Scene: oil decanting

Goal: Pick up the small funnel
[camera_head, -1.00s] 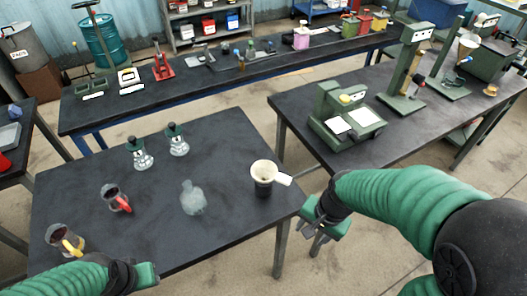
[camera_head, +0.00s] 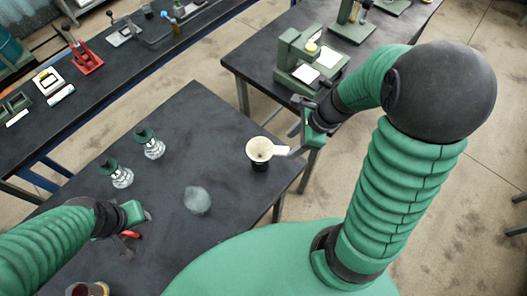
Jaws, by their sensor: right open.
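The small funnel (camera_head: 258,147) is cream-white, with a pale handle pointing right. It sits upright in a dark cup or holder (camera_head: 259,166) near the right edge of the near black table. My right gripper (camera_head: 295,141) is open, with its fingers close to the handle end on the right. I cannot tell whether they touch the handle. My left gripper (camera_head: 133,217) is over the left part of the table, close to a red-handled jug (camera_head: 129,235) that it partly hides. Its fingers are not clear.
Two glass bottles with green tops (camera_head: 120,175) (camera_head: 152,145) and a clear flask (camera_head: 197,200) stand on the near table (camera_head: 205,115). Another jug (camera_head: 88,289) shows at the bottom left. A bench with green scales (camera_head: 306,60) stands behind my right gripper.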

